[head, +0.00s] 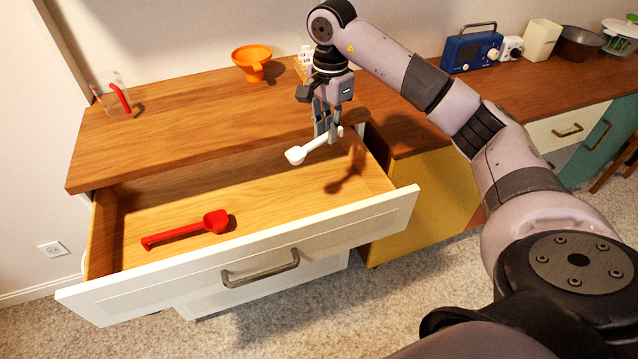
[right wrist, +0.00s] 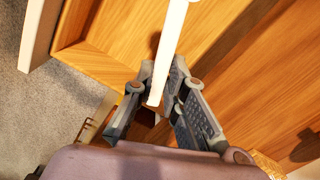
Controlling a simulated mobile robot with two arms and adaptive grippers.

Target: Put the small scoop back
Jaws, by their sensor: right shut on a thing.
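My right gripper (head: 325,131) is shut on the handle of a small white scoop (head: 309,149). It holds the scoop in the air above the right part of the open drawer (head: 114,230). The scoop's bowl points left in the head view. In the right wrist view, the white handle (right wrist: 171,45) runs up from between the fingers (right wrist: 160,100), and the bowl is out of frame. A larger red scoop (head: 188,229) lies on the drawer floor at the left. My left gripper is not in view.
An orange funnel (head: 252,62) and a clear container with a red item (head: 113,95) stand on the wooden top (head: 190,100). A blue radio (head: 471,49) stands at the back right. The drawer floor right of the red scoop is clear.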

